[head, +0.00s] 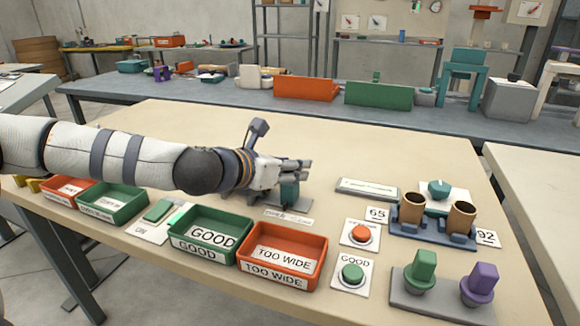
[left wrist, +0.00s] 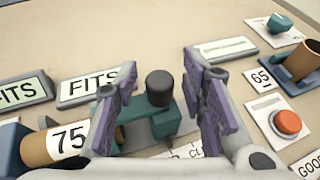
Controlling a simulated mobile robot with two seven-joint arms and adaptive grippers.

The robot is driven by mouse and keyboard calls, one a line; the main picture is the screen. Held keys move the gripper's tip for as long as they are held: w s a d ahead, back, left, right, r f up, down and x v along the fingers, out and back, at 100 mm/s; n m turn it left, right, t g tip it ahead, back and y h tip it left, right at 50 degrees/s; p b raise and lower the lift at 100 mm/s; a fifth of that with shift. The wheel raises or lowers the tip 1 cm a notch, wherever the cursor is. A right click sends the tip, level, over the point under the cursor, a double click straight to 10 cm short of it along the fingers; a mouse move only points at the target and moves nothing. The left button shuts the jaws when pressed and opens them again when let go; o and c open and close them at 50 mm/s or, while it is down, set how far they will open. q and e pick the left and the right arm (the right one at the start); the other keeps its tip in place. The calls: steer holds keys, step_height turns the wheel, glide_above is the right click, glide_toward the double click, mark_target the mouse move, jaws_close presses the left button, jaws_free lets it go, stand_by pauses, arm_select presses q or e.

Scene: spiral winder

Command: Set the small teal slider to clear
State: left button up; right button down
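The small teal slider (head: 289,194) stands on a grey plate near the middle of the beige table. In the left wrist view the teal slider (left wrist: 150,125) has a black round knob (left wrist: 160,86) on it. A white label (head: 288,217) lies in front of it; its lettering is partly hidden in the wrist view, where "CL" shows. My left gripper (head: 300,172) is at the slider, with its purple-padded fingers (left wrist: 160,108) spread on either side of it. A gap shows between the fingers and the knob. My right gripper is in neither view.
Green "GOOD" (head: 207,222) and orange "TOO WIDE" (head: 290,244) bins stand along the front edge. Red (head: 361,233) and green (head: 351,273) buttons are to the right, near a blue holder with brown cylinders (head: 411,207). "FITS" signs (left wrist: 92,86) stand left in the wrist view.

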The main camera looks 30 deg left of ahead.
arm_select(q)
jaws_close()
steer(key=shift+w+d+f+b, duration=0.1)
steer(key=shift+w+d+b, duration=0.15)
steer(key=shift+d, duration=0.55)
steer(key=shift+w+d+f+b, duration=0.1)
steer(key=shift+d+b, duration=0.25)
steer(key=shift+d, duration=0.4)
steer(key=shift+r, duration=0.15)
steer(key=shift+o, duration=1.1)
jaws_free()
steer(key=shift+d, duration=0.15)
steer(key=shift+s+r, duration=0.2)
steer(key=shift+s, duration=0.1)
steer(key=v, duration=0.6)
steer(key=shift+s, duration=0.35)
steer(key=shift+r, duration=0.15)
